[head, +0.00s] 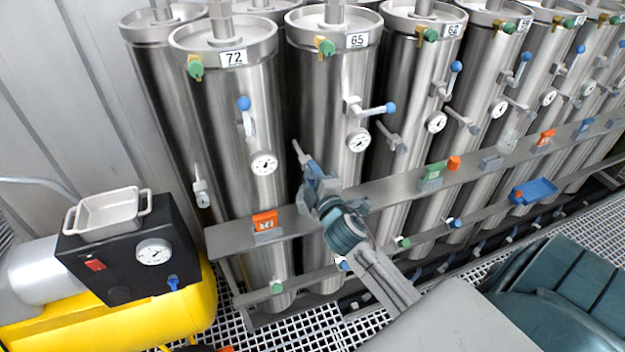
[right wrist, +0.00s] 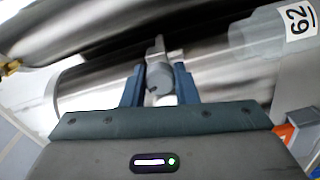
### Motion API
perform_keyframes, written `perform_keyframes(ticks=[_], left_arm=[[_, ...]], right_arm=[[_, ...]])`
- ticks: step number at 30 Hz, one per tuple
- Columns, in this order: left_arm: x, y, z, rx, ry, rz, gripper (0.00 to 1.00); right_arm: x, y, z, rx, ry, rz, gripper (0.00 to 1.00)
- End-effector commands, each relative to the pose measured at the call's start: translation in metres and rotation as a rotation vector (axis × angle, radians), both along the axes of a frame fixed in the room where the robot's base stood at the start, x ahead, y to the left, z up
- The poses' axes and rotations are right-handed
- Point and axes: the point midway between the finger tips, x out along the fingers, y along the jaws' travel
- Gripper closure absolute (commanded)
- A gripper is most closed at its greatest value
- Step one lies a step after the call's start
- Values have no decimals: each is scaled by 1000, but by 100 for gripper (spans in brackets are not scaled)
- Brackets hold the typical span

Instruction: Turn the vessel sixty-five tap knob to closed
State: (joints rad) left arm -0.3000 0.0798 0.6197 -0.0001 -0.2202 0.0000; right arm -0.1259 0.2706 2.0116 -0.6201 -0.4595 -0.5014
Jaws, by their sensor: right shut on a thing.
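Vessel sixty-five (head: 335,85) is a tall steel cylinder with a white "65" plate (head: 357,40). My right gripper (head: 316,176) is at its lower left side, above the shelf. In the right wrist view its two fingers (right wrist: 159,85) are shut on a round grey tap knob (right wrist: 159,76), one finger on each side. A narrow bar (head: 299,152) of this tap sticks out past the fingers. The fingers hide most of the knob in the head view. My left gripper is not in view.
A blue-tipped lever (head: 378,110) and a round gauge (head: 358,140) are on vessel sixty-five's front. Vessel seventy-two (head: 225,105) stands close on the left. A grey shelf (head: 385,188) runs below, carrying an orange tag (head: 265,222) and a green block (head: 433,172).

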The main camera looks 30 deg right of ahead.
Motion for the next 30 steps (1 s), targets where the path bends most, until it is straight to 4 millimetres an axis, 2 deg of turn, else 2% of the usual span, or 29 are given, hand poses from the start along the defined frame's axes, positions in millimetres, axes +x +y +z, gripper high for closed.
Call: perform_keyframes(ticks=[6, 15, 30], left_arm=[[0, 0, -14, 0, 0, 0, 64], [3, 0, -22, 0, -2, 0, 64], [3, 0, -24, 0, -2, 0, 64]], right_arm=[[0, 0, -3, 168, -38, 0, 96], [0, 0, -3, 319, -73, -1, 96], [0, 0, -2, 374, -86, -1, 96]])
